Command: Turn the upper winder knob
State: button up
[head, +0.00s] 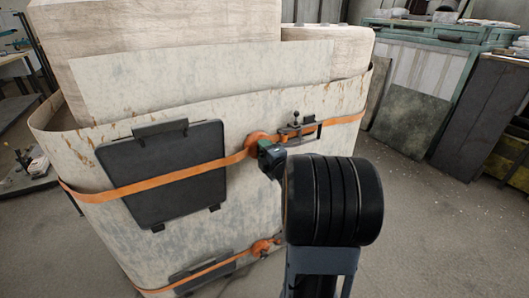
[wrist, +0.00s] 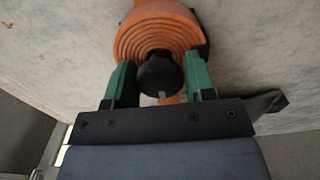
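The upper orange strap winder (head: 262,138) sits on the side of a large pale wrapped load. In the wrist view it is a ribbed orange spool (wrist: 158,30) with a round dark knob (wrist: 160,75) at its middle. My gripper (head: 270,155) reaches the winder from the front right, and my wrist hides part of it in the head view. In the wrist view, the two green fingers of my gripper (wrist: 160,80) stand on either side of the knob.
An orange strap (head: 185,178) runs across a dark panel (head: 165,175) left of the winder. A small lever fitting (head: 297,130) is just right of it. A lower winder (head: 262,247) sits below on a second strap. Open floor (head: 425,225) lies right.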

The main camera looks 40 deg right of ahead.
jog(key=c, duration=0.5)
